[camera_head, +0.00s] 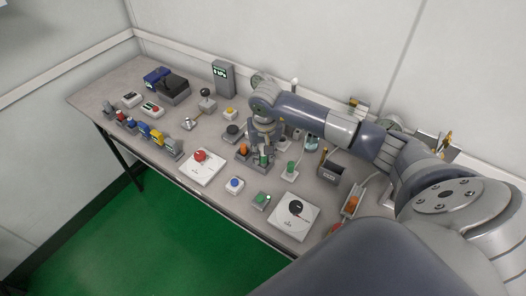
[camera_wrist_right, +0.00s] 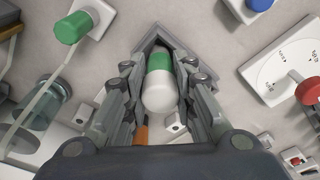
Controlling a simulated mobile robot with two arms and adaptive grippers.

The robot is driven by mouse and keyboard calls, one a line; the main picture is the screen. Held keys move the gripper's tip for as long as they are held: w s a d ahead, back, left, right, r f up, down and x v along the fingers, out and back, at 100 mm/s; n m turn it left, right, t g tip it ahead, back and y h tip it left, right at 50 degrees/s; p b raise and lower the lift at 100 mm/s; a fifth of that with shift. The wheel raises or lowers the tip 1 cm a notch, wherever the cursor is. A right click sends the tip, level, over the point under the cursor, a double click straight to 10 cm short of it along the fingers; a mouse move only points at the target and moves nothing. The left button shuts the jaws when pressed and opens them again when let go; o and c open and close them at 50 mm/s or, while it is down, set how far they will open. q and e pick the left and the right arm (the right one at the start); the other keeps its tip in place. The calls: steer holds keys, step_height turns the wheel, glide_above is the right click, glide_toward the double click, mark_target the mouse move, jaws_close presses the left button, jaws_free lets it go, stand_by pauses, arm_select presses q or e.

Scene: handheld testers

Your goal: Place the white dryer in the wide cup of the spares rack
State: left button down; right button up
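A capsule-shaped piece (camera_wrist_right: 160,88), white at its rounded near end with a green band, sits between the fingers of my right gripper (camera_wrist_right: 160,70) in the right wrist view. I take it for the white dryer. The finger pads lie close on both sides of it; whether they press on it is not clear. A grey angular block, likely the spares rack (camera_wrist_right: 176,38), shows behind it, and I cannot tell if the piece is inside a cup. In the head view the right gripper (camera_head: 263,138) points down over the bench middle, with green below it. The left gripper is not in view.
An orange-topped piece (camera_head: 243,149) stands close left of the gripper. A white plate with a red button (camera_head: 201,158), a blue button box (camera_head: 235,185) and a white dial plate (camera_head: 292,216) lie in front. A green-topped piece (camera_head: 290,168) stands to the right.

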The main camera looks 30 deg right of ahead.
steer(key=o, duration=0.4)
steer(key=shift+o, duration=0.2)
steer(key=shift+r+p, duration=0.2)
steer(key=shift+p, duration=0.15)
steer(key=shift+r, duration=0.4)
step_height(320, 180, up, 11)
steer(key=s+b, duration=0.1)
steer(key=shift+s+a+b, duration=0.3)
steer(key=shift+s+a, duration=0.05)
